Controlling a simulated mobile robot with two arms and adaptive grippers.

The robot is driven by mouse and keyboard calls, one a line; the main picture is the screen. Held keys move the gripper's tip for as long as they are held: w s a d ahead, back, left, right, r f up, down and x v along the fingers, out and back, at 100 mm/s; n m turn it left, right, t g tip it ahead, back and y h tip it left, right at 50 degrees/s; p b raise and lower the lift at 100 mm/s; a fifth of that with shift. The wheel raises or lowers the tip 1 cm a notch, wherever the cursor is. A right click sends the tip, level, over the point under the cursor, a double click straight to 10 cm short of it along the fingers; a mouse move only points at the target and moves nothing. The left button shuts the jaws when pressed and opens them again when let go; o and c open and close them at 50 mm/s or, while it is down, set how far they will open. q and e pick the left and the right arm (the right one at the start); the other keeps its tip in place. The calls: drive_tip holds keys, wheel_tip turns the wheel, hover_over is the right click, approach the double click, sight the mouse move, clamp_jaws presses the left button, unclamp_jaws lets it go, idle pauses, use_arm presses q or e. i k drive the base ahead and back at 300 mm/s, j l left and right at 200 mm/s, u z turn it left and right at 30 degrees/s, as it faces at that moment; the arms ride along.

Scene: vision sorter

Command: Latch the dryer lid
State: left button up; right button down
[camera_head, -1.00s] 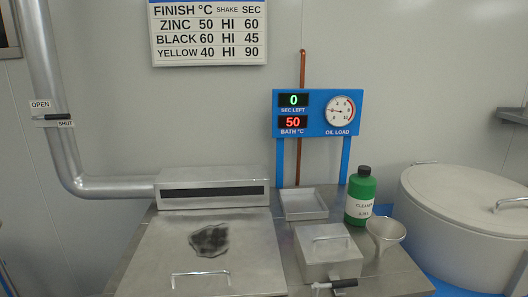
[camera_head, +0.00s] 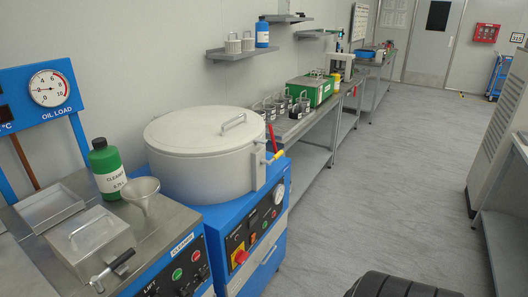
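The dryer is a round pale-grey drum (camera_head: 190,182) on a blue base with a control panel. Its grey lid (camera_head: 185,128), with a bar handle (camera_head: 233,122) on top, lies flat over the drum and looks closed. At the drum's right side is an upright grey bracket (camera_head: 258,168). A latch lever with a yellow grip (camera_head: 276,156) sticks out there, with a red bar (camera_head: 271,138) beside it. I cannot tell from here whether the latch is engaged. Neither of my grippers is in view.
Left of the dryer stand a green cleaner bottle (camera_head: 105,168), a funnel (camera_head: 142,194), a metal tray (camera_head: 50,209) and a lidded metal box (camera_head: 98,240). Benches with baskets and a green case (camera_head: 309,90) run along the wall behind. The grey floor (camera_head: 375,195) to the right is open.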

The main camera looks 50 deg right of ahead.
sight(275, 157)
drive_tip(key=z, duration=1.8)
drive_tip(key=k, duration=0.05)
